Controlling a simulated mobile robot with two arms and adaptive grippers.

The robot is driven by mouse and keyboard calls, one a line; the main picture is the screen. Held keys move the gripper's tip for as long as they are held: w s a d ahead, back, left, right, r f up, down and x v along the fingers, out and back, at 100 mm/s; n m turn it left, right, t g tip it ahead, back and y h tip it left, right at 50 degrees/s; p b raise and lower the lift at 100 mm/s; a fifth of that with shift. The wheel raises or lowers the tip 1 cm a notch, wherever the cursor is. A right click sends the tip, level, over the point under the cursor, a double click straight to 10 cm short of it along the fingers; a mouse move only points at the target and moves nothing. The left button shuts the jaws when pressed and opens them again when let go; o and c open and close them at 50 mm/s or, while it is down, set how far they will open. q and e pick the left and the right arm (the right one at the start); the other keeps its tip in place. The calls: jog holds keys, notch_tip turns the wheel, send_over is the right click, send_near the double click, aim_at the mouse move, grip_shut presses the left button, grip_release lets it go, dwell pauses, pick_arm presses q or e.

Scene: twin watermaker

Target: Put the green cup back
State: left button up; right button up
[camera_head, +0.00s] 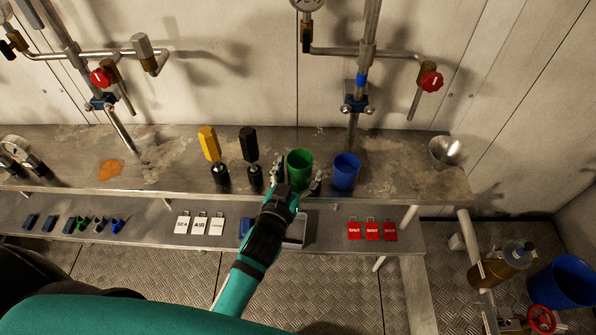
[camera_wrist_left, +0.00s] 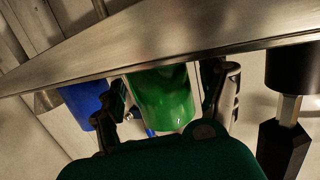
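The green cup (camera_head: 299,164) stands upright on the upper steel shelf. In the left wrist view, which is upside down, the green cup (camera_wrist_left: 164,97) hangs from the shelf surface between my fingers. My left gripper (camera_head: 298,177) is around the cup from the front, one finger on each side. The fingers look spread, with small gaps to the cup, so it is open. The blue cup (camera_head: 346,172) stands just right of the green cup, close to my right-hand finger. It also shows in the left wrist view (camera_wrist_left: 84,104). My right gripper is not in view.
A yellow-topped tool (camera_head: 209,144) and a black-topped tool (camera_head: 249,145) stand left of the green cup. A metal funnel (camera_head: 447,151) is at the shelf's right end. The lower shelf holds white tags (camera_head: 200,224) and red tags (camera_head: 372,230). Pipes with red valves are behind.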

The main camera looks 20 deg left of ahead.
pick_arm(q)
jog(key=shift+s+r, duration=0.2)
jog(key=s+r, duration=0.2)
jog(key=s, duration=1)
jog(key=s+d+f+m+g+h, duration=0.1)
jog(key=s+f+g, duration=0.2)
jog(key=f, duration=1.2)
jog(key=s+d+f+m+g, duration=0.1)
jog(key=s+f+g, duration=0.25)
jog(key=f, duration=1.15)
jog(key=s+a+f+g, duration=0.4)
jog(key=s+a+f, duration=0.1)
jog(key=s+f, duration=0.5)
jog(key=s+a+f+g+y, duration=0.1)
jog(key=s+a+f+g, duration=0.3)
jog(key=s+f, duration=0.7)
jog(key=s+a, duration=0.1)
jog(key=s, duration=0.2)
jog(key=shift+s+a+g+y+b, duration=0.15)
jog(key=shift+a+g+y+b, duration=0.1)
jog(key=shift+g+y+b, duration=0.1)
jog(key=shift+r, duration=0.1)
